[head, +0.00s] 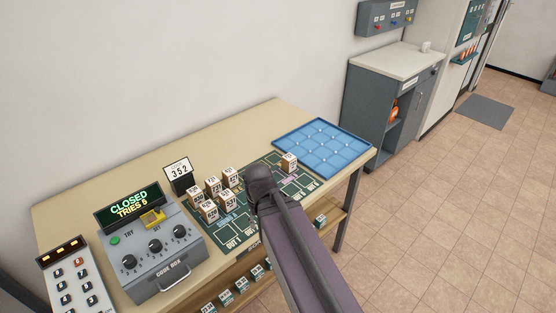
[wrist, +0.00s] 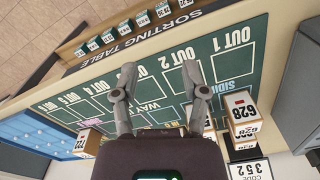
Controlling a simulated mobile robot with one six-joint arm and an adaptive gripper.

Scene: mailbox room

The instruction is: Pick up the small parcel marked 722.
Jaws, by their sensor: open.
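A small white-topped cardboard parcel (wrist: 90,140) sits at the left of the wrist view, beside the blue tray; its small tilted label appears to read 722. In the head view a lone parcel (head: 289,163) stands at the right end of the green mat, close to the tray, its number too small to read. My gripper (wrist: 160,76) is open and empty above the mat, its fingers pointing over the printed OUT squares. The parcel is to the left of the fingers and apart from them. In the head view my arm hides the gripper.
Several parcels (head: 212,211) cluster on the mat's left part; one reads 628 (wrist: 239,105). The blue tray (head: 322,148) is empty. A 352 sign (head: 179,172) and code box (head: 155,255) stand left. More parcels (head: 226,297) line a lower shelf.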

